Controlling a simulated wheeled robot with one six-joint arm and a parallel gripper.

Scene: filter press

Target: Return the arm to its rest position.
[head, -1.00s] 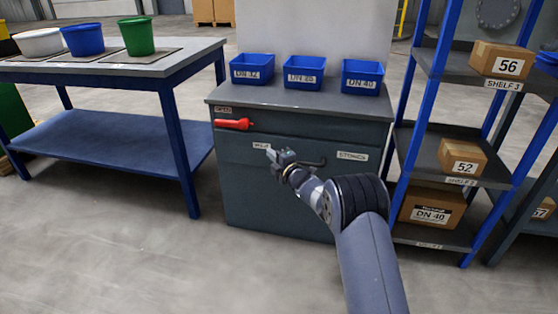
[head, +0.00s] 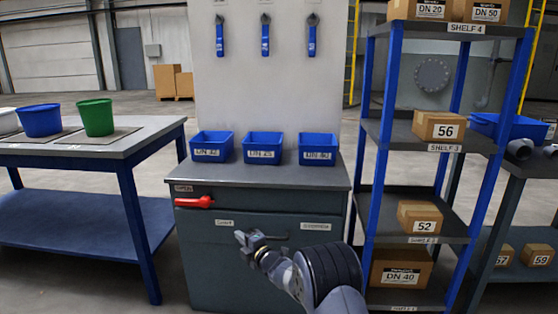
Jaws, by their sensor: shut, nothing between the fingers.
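My gripper (head: 243,239) is at the end of my arm, low in the middle of the head view. It is shut and empty. It shows in front of the grey cabinet (head: 200,262), left of the cabinet's dark drawer handle; I cannot tell the gap between them. My arm reaches up from the bottom edge, right of centre, and its lower part is out of view.
Blue bins (head: 263,147) stand on the cabinet top, and a red handle (head: 195,202) sits on its front. A shelf rack (head: 373,130) with boxes stands close on the right. A table (head: 128,150) with buckets stands left. Floor between table and cabinet is clear.

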